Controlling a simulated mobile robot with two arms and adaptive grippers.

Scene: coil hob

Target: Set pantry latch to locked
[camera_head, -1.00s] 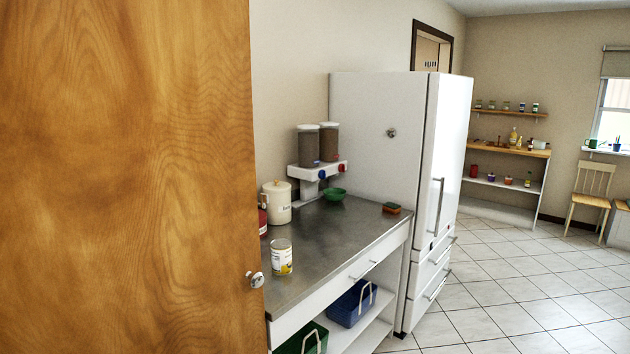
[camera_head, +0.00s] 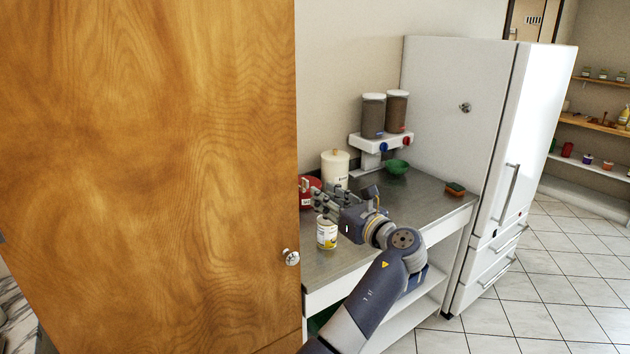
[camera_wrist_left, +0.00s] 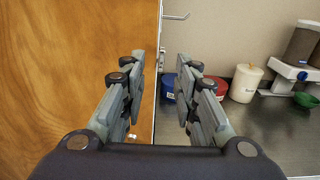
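A tall wooden door panel (camera_head: 150,170) fills the left of the head view; it also shows at the left of the left wrist view (camera_wrist_left: 60,70). A small metal knob (camera_head: 291,257) sits near its right edge; I cannot tell whether this is the latch or how it is set. In the left wrist view a thin metal bar (camera_wrist_left: 176,16) juts out beyond the panel's edge. My left gripper (camera_head: 322,198) is up in front of the counter, right of the panel and above the knob. Its fingers (camera_wrist_left: 160,65) are apart with nothing between them. My right gripper is out of view.
A steel counter (camera_head: 430,200) holds a yellow-labelled can (camera_head: 327,233), a cream canister (camera_head: 335,168), a red container (camera_head: 308,187), a green bowl (camera_head: 397,167), a sponge (camera_head: 455,189) and a dispenser (camera_head: 380,142). A white fridge (camera_head: 450,100) stands behind. Tiled floor (camera_head: 560,290) is clear at right.

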